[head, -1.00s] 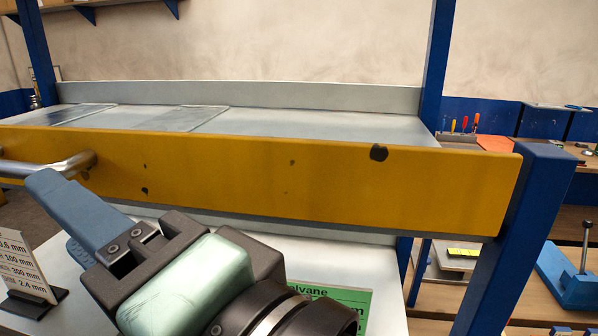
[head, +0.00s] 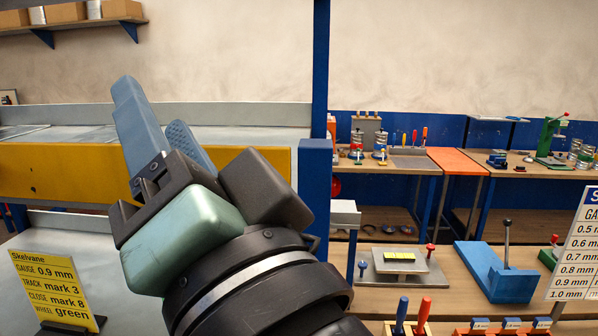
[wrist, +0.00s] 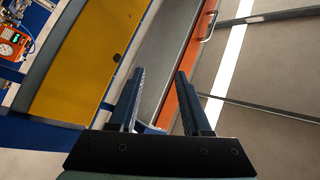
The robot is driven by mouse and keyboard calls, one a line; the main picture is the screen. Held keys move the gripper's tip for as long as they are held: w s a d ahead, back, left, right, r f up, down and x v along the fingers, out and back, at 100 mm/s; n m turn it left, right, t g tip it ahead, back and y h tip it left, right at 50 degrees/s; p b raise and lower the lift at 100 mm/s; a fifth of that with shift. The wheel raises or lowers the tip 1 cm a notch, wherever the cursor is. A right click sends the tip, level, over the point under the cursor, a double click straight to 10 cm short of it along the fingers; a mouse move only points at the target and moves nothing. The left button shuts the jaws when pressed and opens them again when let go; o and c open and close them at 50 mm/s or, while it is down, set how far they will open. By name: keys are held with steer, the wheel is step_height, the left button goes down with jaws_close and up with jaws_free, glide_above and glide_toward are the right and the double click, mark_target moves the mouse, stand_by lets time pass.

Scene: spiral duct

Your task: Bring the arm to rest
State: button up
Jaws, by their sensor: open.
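My gripper (head: 165,130) stands raised in the left-middle of the head view, its two blue fingers pointing up and slightly left. In the wrist view my gripper (wrist: 157,100) shows both fingers apart, with nothing between them. The fingers appear in front of the yellow panel (head: 50,172) of the blue-posted machine in the head view. I cannot tell from the picture how far they are from it.
A blue post (head: 314,195) stands just right of my gripper. A yellow sign (head: 57,288) stands at lower left. At right are a wooden bench with a blue lever tool (head: 497,270), a grey plate fixture (head: 400,265) and a white gauge sign (head: 578,255).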

steer(key=s+d+r+n+t+h, duration=0.1)
steer(key=d+r+n+t+h, duration=0.1)
steer(key=d+r+t+h, duration=0.9)
step_height(320, 180, down, 11)
steer(key=a+g+h+b, duration=0.1)
steer(key=h+b, duration=0.1)
steer(key=b, duration=0.4)
steer(key=shift+s+a+r+n+g+b, duration=0.2)
steer(key=shift+n+g+b, duration=0.1)
steer(key=shift+g, duration=0.1)
